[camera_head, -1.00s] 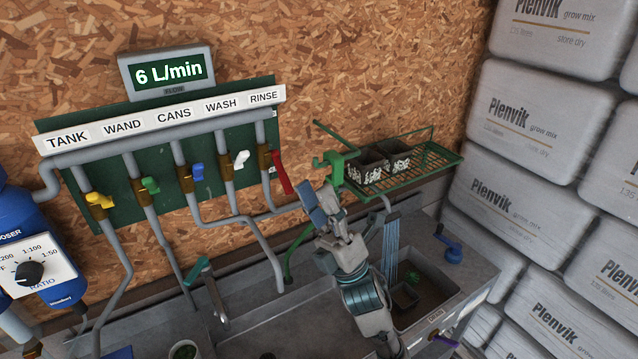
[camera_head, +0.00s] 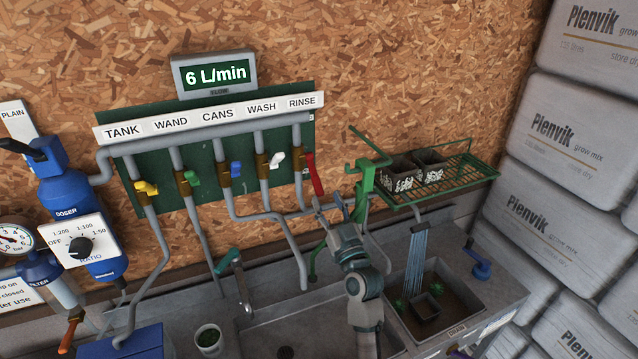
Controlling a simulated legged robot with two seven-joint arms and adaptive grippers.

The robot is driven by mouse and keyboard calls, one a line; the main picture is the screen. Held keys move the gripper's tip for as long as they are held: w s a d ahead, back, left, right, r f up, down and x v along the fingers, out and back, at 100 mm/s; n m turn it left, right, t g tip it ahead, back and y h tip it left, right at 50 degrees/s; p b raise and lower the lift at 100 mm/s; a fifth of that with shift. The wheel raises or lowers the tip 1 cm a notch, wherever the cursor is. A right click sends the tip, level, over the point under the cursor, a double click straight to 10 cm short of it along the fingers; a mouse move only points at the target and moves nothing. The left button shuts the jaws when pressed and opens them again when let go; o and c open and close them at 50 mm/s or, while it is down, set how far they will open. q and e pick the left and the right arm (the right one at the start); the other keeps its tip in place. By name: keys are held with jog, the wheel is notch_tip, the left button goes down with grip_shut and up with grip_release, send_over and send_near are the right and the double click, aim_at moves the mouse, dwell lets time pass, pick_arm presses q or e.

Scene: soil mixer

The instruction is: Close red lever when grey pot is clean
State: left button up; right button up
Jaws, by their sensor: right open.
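The red lever (camera_head: 315,176) hangs from the RINSE valve at the right end of the pipe row, slanting down to the right. My right gripper (camera_head: 328,205) is open just below and right of its tip. I cannot tell whether they touch. A dark grey pot (camera_head: 427,306) stands in the right sink basin, near the foot of a falling water spray (camera_head: 416,262). Its walls look dark; it is too small to tell how clean it is. My left gripper is not in view.
Yellow, green, blue and white levers (camera_head: 277,160) line the other valves. A green stand with a wire rack (camera_head: 455,172) holds two white-marked dark pots (camera_head: 404,177) right of my gripper. A display (camera_head: 214,74) reads 6 L/min. Stacked bags (camera_head: 545,210) block the right side.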

aim_at(323, 194)
jog(key=x, duration=0.5)
jog(key=shift+w+a, duration=0.1)
jog(key=shift+a, duration=0.25)
jog(key=shift+w+a+r, duration=0.1)
jog(key=shift+w+a, duration=0.05)
jog(key=shift+a, duration=0.45)
jog(key=shift+d, duration=0.55)
jog(key=c, duration=0.7)
jog(key=shift+d, duration=0.1)
grip_shut()
